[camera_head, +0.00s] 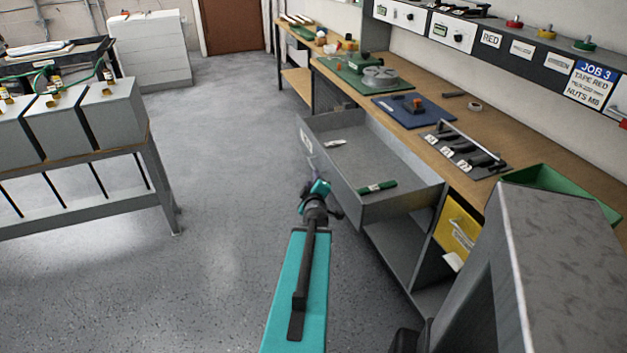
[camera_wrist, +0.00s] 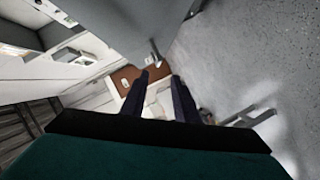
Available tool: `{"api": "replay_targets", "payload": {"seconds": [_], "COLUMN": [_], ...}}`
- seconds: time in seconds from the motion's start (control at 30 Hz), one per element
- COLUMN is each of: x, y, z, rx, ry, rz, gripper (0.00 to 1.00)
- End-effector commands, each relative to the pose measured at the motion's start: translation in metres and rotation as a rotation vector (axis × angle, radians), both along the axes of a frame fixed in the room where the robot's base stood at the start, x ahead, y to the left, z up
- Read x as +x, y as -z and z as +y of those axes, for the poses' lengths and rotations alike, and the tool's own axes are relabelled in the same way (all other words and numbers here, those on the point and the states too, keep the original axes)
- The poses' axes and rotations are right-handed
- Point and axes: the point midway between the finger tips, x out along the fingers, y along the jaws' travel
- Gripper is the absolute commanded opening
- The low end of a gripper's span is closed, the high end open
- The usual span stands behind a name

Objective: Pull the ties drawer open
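A grey drawer (camera_head: 375,150) stands pulled out from under the workbench in the head view. A green-handled tool (camera_head: 377,187) and a small pale tool (camera_head: 335,143) lie in it. Its front has a pale label that I cannot read, so I cannot tell if it is the ties drawer. My gripper (camera_head: 311,170) is in front of the drawer's front face, low over the floor side. In the wrist view the two dark fingers of my gripper (camera_wrist: 159,78) are apart with nothing visible between them. A grey post-like part (camera_wrist: 156,52), perhaps a handle, shows beyond the fingertips; contact is not visible.
The wooden bench (camera_head: 425,112) carries a blue mat (camera_head: 413,118), a green mat with a reel (camera_head: 380,78) and a tool rack (camera_head: 462,153). A yellow panel (camera_head: 457,230) shows below. Grey boxes (camera_head: 110,110) stand on a left table. The floor between is clear.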

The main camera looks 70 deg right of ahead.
Motion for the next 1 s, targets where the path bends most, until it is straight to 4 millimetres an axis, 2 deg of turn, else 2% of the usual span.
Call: {"api": "replay_targets", "payload": {"seconds": [0.33, 1.0], "x": [-0.0042, -0.0041], "y": [-0.0035, -0.0027], "z": [0.0081, 0.0091], "rx": [-0.002, -0.002], "ry": [0.004, 0.004], "rz": [0.001, 0.001], "gripper": [0.28, 0.28]}}
